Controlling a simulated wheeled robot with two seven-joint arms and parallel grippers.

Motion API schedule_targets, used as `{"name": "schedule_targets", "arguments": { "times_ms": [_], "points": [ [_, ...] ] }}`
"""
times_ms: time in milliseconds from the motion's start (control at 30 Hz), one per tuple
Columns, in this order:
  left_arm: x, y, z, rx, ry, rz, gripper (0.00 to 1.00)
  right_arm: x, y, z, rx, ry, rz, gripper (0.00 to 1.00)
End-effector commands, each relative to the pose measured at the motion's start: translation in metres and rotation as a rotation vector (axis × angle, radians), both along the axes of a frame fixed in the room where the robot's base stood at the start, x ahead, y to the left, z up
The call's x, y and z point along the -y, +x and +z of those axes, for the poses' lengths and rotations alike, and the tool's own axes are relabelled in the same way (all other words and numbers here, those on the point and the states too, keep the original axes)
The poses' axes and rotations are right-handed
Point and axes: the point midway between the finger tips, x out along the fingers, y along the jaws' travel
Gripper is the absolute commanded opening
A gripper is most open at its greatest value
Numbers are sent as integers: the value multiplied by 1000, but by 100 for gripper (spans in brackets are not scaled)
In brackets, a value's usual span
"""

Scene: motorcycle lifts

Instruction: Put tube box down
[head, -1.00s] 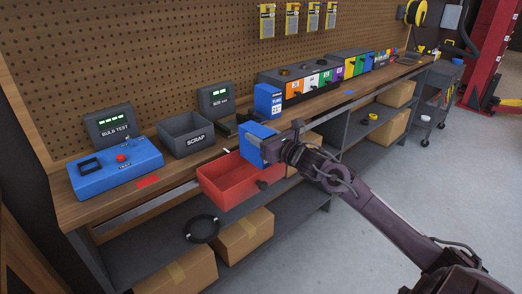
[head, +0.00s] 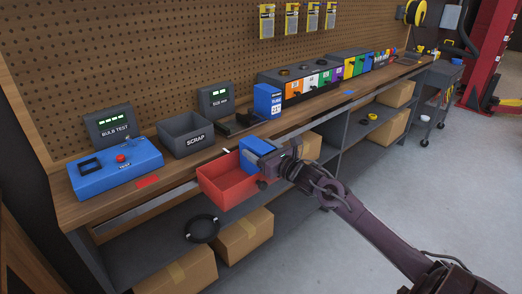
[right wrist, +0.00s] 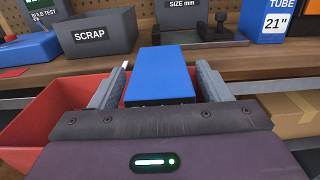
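The blue tube box (head: 256,147) sits in the right part of the red open bin (head: 225,186) at the bench's front edge, its top above the rim. My right gripper (head: 272,155) is at the box's near right side. In the right wrist view, the box (right wrist: 160,78) lies between the two spread fingers (right wrist: 158,88), with a gap at the left finger. The gripper looks open. The box's underside is hidden. My left gripper is not in view.
A second blue box, marked TUBE 21" (head: 267,101), stands on the bench behind the bin. A grey SCRAP bin (head: 186,136) and a blue bulb tester (head: 115,168) are to the left. Cardboard boxes (head: 245,236) lie on the shelf below.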

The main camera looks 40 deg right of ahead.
Motion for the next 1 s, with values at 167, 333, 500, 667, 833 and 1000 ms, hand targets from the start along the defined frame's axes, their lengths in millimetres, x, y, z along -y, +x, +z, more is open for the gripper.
{"name": "schedule_targets", "arguments": {
  "times_ms": [167, 333, 500, 667, 833, 1000],
  "points": [
    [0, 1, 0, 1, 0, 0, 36, 0, 0, 0, 0, 0, 0, 71],
    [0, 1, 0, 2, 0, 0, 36, 1, -6, -1, -1, -1, 0, 71],
    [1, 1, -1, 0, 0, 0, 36, 2, -27, -2, -4, -3, 1, 71],
    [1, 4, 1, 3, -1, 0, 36, 4, -52, -2, -5, 0, 0, 71],
    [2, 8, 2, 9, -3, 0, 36, 6, -79, -2, -4, 2, 0, 71],
    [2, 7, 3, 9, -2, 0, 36, 8, -101, -1, -3, 2, 0, 71]
  ]
}}
